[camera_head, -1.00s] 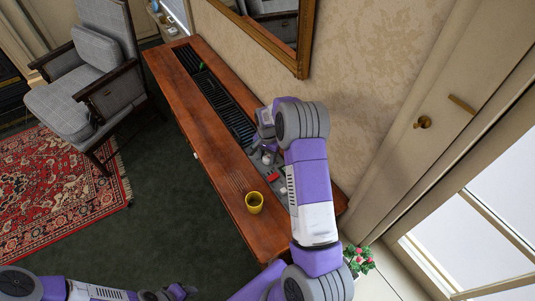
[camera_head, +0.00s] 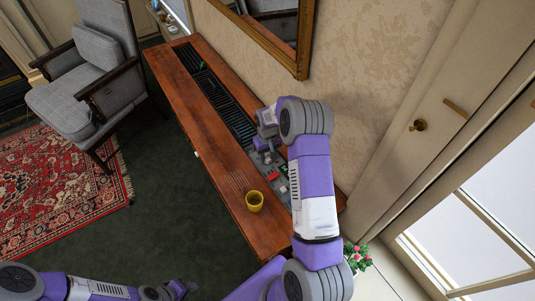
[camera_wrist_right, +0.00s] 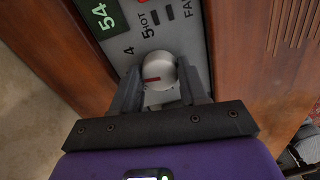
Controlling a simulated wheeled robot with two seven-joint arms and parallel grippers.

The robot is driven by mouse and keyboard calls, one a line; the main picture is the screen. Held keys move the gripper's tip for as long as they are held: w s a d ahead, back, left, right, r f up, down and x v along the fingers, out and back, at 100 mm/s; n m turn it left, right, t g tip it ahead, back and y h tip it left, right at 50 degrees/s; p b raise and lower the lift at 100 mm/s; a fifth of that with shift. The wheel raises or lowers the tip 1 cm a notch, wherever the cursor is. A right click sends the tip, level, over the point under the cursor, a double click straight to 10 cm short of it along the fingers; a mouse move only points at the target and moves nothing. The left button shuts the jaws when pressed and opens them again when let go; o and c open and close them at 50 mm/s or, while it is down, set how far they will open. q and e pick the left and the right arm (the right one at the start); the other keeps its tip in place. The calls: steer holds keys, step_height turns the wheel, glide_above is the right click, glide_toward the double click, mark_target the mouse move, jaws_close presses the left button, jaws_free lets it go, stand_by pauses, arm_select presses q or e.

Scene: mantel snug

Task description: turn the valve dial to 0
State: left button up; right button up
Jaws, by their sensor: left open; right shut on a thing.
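The valve dial (camera_wrist_right: 158,73) is a round silver knob with a red mark, set in a grey control panel (camera_wrist_right: 183,22). In the right wrist view its red mark points to the left, near the printed 4 and 5. My right gripper (camera_wrist_right: 157,82) is shut on the dial, with one dark finger on each side. In the head view my right gripper (camera_head: 264,156) is low over the panel in the wooden console, and the dial is not clear there. My left gripper (camera_head: 172,291) is open at the bottom edge, away from the console.
The panel carries a green display (camera_wrist_right: 102,17) reading 54. The wall and a framed mirror (camera_head: 297,63) are close behind. A grey armchair (camera_head: 75,100) stands at the left.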

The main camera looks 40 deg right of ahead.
steer(key=n+p, duration=0.1)
steer(key=n, duration=1)
steer(key=shift+p, duration=0.35)
steer(key=n, duration=0.3)
steer(key=shift+n+p, duration=0.3)
steer(key=shift+p, duration=0.05)
steer(key=n, duration=0.3)
steer(key=shift+n+p, duration=0.3)
steer(key=shift+p, duration=0.1)
steer(key=n, duration=0.3)
steer(key=shift+n+p, duration=0.3)
steer(key=shift+p, duration=0.1)
steer(key=n+p, duration=0.1)
steer(key=n, duration=0.5)
steer(key=shift+n, duration=0.3)
steer(key=o, duration=1.1)
steer(key=shift+c, duration=0.2)
